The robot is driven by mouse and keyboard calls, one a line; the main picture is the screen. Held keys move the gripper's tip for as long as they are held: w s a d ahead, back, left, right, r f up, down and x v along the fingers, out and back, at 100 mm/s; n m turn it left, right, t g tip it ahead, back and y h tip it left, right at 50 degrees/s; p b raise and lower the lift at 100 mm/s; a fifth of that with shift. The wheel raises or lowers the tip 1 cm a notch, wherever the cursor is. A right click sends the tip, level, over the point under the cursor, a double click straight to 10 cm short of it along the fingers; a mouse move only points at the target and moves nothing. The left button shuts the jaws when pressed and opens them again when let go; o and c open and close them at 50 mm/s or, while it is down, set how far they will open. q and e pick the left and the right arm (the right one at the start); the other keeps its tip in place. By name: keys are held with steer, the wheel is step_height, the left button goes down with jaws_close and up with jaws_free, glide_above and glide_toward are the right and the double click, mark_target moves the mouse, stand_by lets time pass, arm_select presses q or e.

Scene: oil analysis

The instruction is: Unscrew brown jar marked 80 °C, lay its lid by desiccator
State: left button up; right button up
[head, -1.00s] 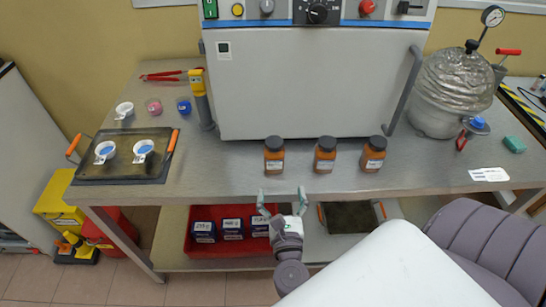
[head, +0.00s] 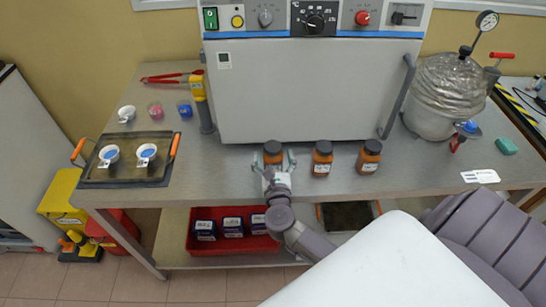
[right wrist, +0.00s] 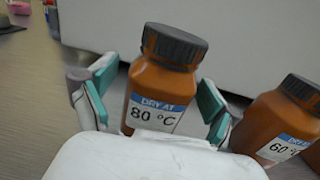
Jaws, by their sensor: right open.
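The brown jar marked "DRY AT 80 °C" (right wrist: 158,88) stands on the bench with its dark ribbed lid (right wrist: 175,45) on; it is the leftmost jar in the head view (head: 273,152). My right gripper (right wrist: 155,98) is open, with a teal-padded finger on either side of the jar's body. The right gripper also shows in the head view (head: 273,162), in front of the jar. The desiccator (head: 446,95), a wrapped vessel with a gauge on top, stands at the right of the bench. My left gripper is out of view.
A brown jar marked 60 °C (right wrist: 285,120) stands close to the right; another brown jar (head: 369,157) is beyond it. The oven (head: 305,95) stands behind the jars. A tray with two cups (head: 124,172) lies left. A white card (head: 481,176) and green block (head: 506,146) lie near the desiccator.

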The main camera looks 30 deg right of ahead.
steer(key=c, duration=1.4)
step_height(320, 180, up, 10)
steer(key=shift+r+p, duration=0.1)
steer(key=shift+p, duration=0.8)
steer(key=o, duration=0.8)
jaws_close()
steer(key=shift+s, duration=0.1)
